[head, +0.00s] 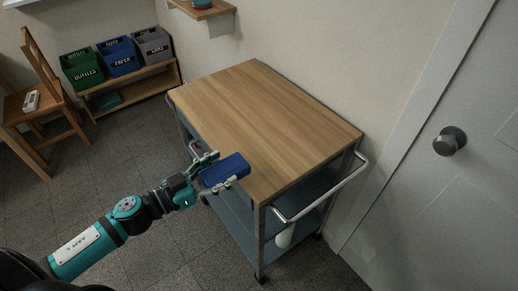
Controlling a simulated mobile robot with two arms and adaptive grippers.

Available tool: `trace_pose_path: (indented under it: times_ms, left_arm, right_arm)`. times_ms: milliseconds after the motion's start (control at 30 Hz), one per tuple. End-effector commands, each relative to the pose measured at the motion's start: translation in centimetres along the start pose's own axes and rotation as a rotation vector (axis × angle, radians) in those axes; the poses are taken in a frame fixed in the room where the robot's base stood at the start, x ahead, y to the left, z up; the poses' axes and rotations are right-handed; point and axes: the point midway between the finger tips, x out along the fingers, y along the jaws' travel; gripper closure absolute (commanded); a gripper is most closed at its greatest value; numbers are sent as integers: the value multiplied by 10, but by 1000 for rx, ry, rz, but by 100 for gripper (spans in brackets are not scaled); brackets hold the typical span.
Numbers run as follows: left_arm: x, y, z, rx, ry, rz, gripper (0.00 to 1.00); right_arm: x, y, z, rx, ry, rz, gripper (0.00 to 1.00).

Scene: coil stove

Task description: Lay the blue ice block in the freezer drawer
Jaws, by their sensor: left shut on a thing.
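The blue ice block (227,169) is a dark blue slab at the front left edge of a wood-topped cart (262,118). My left gripper (222,174) is shut on the block, with one finger along each side of it. I cannot tell whether the block touches the cart top or is held just above it. No freezer drawer is in view. My right gripper is not in view.
The cart top is otherwise bare, and a metal handle (330,193) sticks out at its right. A door with a dark knob (449,141) is at the right. Labelled bins (119,58) and a wooden chair (42,105) stand at the back left.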

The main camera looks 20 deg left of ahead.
Motion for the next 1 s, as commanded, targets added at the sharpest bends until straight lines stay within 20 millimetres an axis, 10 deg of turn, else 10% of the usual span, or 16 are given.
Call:
trace_pose_path:
  times_ms: [1000]
  left_arm:
    - [150,-58,6,1,4,-2,77]
  right_arm:
    - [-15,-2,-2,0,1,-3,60]
